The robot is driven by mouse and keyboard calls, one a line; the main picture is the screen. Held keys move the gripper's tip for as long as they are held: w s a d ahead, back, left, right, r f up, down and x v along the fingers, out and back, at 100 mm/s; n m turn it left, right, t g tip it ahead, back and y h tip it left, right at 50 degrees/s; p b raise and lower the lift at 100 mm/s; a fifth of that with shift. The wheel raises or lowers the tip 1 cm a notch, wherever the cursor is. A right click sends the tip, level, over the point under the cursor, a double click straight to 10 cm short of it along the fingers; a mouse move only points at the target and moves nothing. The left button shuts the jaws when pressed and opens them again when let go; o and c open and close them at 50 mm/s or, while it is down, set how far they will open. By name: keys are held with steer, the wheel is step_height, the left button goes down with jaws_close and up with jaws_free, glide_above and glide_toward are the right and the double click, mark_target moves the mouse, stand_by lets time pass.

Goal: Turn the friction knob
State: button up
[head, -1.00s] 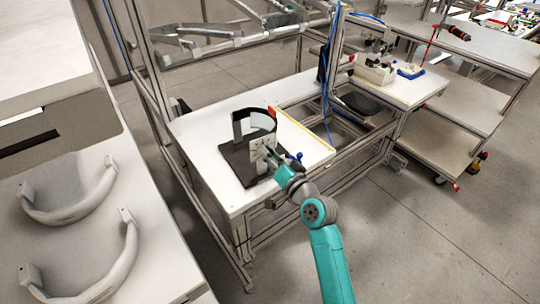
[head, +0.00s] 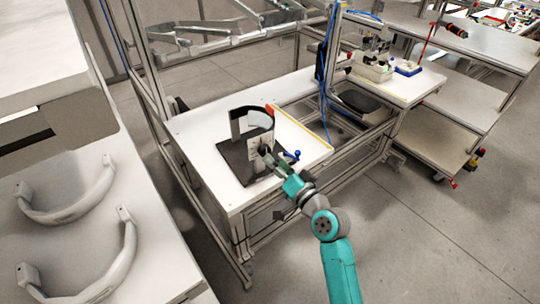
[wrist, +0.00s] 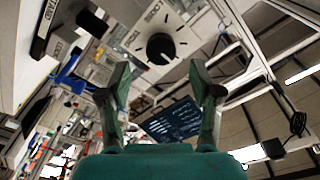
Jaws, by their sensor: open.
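The friction knob (wrist: 160,47) is a round black dial on a pale panel (wrist: 140,38) with dark marks and lettering around it, in the wrist view. The lettering is tilted and only partly readable. My gripper (wrist: 161,80) is open, one finger on each side below the knob in the picture. Nothing is between the fingers, and they look apart from the knob. In the head view the fixture with its white panel (head: 257,141) stands on a black base plate (head: 231,160). My gripper (head: 268,158) is in front of the panel and hides part of it.
The fixture stands on a white table (head: 213,193). A blue-tipped lever (head: 290,156) is right of my gripper. A black part with lettering (wrist: 55,40) is left of the knob in the wrist view. Metal frame posts and a second table (head: 420,92) stand behind.

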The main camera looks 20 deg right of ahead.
steer(key=v, duration=0.7)
steer(key=shift+s, duration=0.2)
